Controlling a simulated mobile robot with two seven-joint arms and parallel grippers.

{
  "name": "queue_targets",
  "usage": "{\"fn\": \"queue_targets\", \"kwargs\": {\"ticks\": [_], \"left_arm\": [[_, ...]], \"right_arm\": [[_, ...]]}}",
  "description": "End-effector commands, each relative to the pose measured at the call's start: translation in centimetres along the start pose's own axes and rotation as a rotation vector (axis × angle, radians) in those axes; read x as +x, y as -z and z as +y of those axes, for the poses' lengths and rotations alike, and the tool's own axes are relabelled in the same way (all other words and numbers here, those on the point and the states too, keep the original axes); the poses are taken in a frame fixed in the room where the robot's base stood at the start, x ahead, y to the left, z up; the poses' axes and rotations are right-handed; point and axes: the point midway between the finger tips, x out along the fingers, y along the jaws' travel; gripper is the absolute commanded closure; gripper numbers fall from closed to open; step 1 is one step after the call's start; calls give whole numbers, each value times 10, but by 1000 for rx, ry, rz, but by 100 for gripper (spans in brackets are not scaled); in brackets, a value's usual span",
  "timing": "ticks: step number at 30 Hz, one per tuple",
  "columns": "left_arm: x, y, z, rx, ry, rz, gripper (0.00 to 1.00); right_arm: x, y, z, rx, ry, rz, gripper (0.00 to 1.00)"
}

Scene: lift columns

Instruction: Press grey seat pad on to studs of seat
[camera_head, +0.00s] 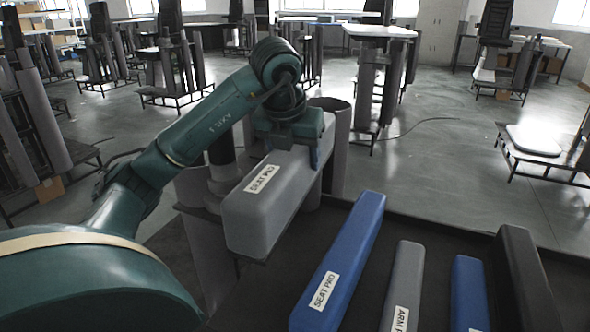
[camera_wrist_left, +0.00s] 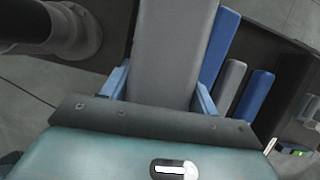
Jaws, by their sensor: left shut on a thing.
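In the left wrist view the grey seat pad (camera_wrist_left: 170,50) runs away between the two blue fingers of my left gripper (camera_wrist_left: 160,93). I cannot make out the seat's studs in either view. My right gripper is in neither view.
A dark tray (camera_head: 440,232) holds a blue seat pad (camera_head: 342,262), a grey arm pad (camera_head: 403,282), a shorter blue pad (camera_head: 468,290) and a black pad (camera_head: 526,280). A grey column (camera_head: 338,140) stands just behind the held pad. Other chair stations stand farther off on open floor.

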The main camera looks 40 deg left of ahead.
Motion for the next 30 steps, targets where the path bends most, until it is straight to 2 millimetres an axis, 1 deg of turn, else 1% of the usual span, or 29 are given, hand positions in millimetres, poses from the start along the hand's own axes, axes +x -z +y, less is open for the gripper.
{"fn": "queue_targets", "kwargs": {"ticks": [1,3,21,25,30], "left_arm": [[-7,-3,0,-1,1,-4,81],[-12,-5,0,-1,1,-3,81],[-55,-23,0,-2,1,-4,81],[-60,-25,0,-2,1,-3,81],[-59,-25,0,-2,1,-3,81]], "right_arm": [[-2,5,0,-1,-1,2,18],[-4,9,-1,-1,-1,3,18],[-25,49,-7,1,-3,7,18],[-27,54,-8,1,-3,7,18],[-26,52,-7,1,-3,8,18]]}}
